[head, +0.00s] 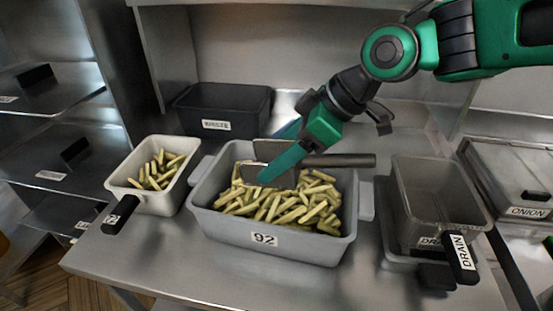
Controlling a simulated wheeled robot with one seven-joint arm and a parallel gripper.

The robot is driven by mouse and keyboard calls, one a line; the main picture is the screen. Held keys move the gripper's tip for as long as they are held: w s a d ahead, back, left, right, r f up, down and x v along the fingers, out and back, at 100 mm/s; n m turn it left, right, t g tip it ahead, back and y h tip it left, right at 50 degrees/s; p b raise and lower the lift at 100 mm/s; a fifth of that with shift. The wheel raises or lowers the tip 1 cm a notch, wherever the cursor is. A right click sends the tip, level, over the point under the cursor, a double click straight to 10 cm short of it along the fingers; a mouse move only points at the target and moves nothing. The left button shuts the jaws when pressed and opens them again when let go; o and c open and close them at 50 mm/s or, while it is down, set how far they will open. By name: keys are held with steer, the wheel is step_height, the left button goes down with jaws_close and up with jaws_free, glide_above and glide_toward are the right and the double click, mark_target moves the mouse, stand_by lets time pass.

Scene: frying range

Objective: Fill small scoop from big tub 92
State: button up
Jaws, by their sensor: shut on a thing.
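The big grey tub labelled 92 (263,252) stands in the middle of the counter, holding many pale fries (270,208). My gripper (272,172) reaches down from the upper right into the tub, its teal fingers just above or among the fries. It is shut on a small grey metal scoop (330,160), whose bar-like handle points right across the tub's rear part. The scoop's bowl is partly hidden by the fingers, so I cannot tell how much it holds.
Left of the tub, a beige pan (128,190) with a black handle holds some fries. A black bin labelled WASTE (240,106) stands behind. At right are a grey container labelled DRAIN (420,190) and a lidded ONION bin (525,180). The counter's front strip is clear.

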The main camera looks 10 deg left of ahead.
steer(key=shift+d+r+y, duration=0.2)
steer(key=shift+r+y, duration=0.1)
steer(key=shift+r, duration=0.25)
steer(key=shift+y, duration=0.8)
steer(key=shift+v, duration=2.3)
steer(key=shift+s, duration=0.1)
